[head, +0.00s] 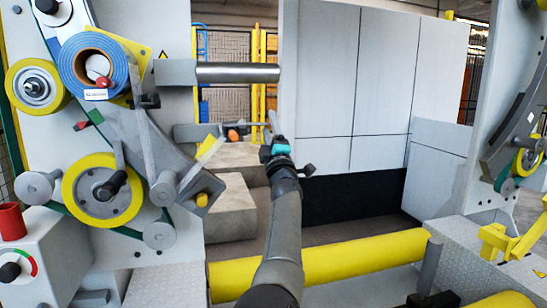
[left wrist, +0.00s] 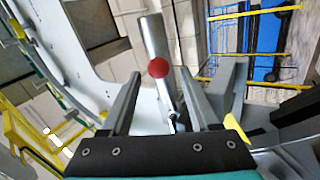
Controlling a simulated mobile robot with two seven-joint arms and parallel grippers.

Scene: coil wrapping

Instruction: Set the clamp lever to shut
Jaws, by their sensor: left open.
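In the left wrist view, a red ball knob (left wrist: 158,68), which looks like the end of the clamp lever, lies in line with the gap between my left fingers. A thin rod shows below it. In the head view, a small orange-red end (head: 233,135) shows near the grey arm below the metal bar; I cannot tell for sure that it is the same knob. My left gripper (head: 264,130) is open, just right of this end. No contact with the knob is visible. My right gripper is out of view.
A metal bar (head: 238,73) sticks out above my left gripper. The machine on the left carries a blue roll (head: 79,57) and yellow wheels (head: 70,187). A yellow roller (head: 338,257) runs low across. A yellow bracket (head: 510,240) stands at right.

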